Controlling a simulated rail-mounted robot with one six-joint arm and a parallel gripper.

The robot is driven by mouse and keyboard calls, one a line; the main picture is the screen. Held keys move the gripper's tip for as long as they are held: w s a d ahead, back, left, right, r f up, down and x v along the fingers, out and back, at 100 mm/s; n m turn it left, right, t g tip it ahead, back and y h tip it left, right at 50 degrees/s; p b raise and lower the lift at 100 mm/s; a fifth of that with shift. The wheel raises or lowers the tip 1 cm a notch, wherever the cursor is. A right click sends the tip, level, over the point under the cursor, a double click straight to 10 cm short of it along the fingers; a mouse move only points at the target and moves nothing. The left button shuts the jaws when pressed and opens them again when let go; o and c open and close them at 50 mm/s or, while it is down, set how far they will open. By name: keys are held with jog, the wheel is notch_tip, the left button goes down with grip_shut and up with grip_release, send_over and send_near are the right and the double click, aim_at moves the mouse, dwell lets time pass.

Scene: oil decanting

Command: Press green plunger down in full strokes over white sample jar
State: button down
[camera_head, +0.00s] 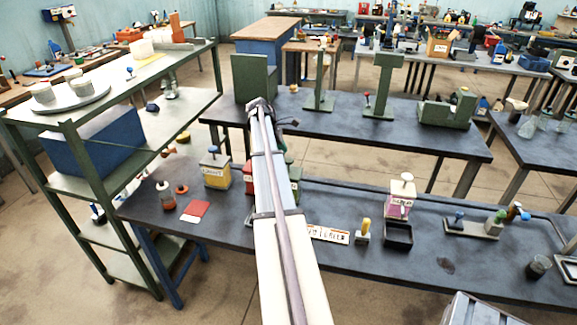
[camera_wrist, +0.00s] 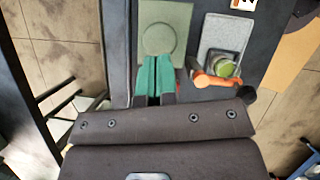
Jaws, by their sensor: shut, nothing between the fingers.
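In the wrist view my gripper (camera_wrist: 156,72) has teal fingers held together, with nothing between them. They point at the near edge of a pale green square top (camera_wrist: 178,15) with a raised round disc. I cannot tell whether that disc is the plunger, or whether the fingers touch it. In the head view a green can (camera_head: 296,172) is partly hidden behind my arm, and my fingers cannot be made out there. A grey tray (camera_wrist: 228,30) with a green round piece (camera_wrist: 226,69) and an orange handle (camera_wrist: 212,81) lies right of the fingers. I cannot make out a white sample jar.
A yellow can (camera_head: 216,176) with a blue plunger stands left, and a red can (camera_head: 248,182) beside my arm. A pink can (camera_head: 398,207), a black tray (camera_head: 398,235) and a peg block (camera_head: 472,229) stand right. A green shelf rack (camera_head: 75,145) borders the left.

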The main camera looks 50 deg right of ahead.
jog(key=shift+b+x, duration=0.65)
jog(key=shift+x, duration=0.6)
notch_tip(320, 180, down, 3)
jog(key=b, duration=0.3)
jog(key=shift+r, duration=0.15)
jog(key=shift+w+a+r+p, duration=0.15)
jog(key=shift+w+r+p, duration=0.05)
jog(key=shift+w+p, duration=0.1)
jog(key=shift+w+a+r+p, duration=0.15)
jog(key=shift+w+a+p, duration=0.05)
jog(key=shift+w+a, duration=0.25)
jog(key=shift+w+a+r+p, duration=0.15)
jog(key=shift+w+a, duration=0.15)
jog(key=shift+w, duration=0.2)
jog(key=p+v, duration=0.9)
jog(key=v, duration=0.1)
jog(key=shift+a+r+p, duration=0.15)
jog(key=shift+r+p, duration=0.15)
jog(key=shift+p, duration=0.05)
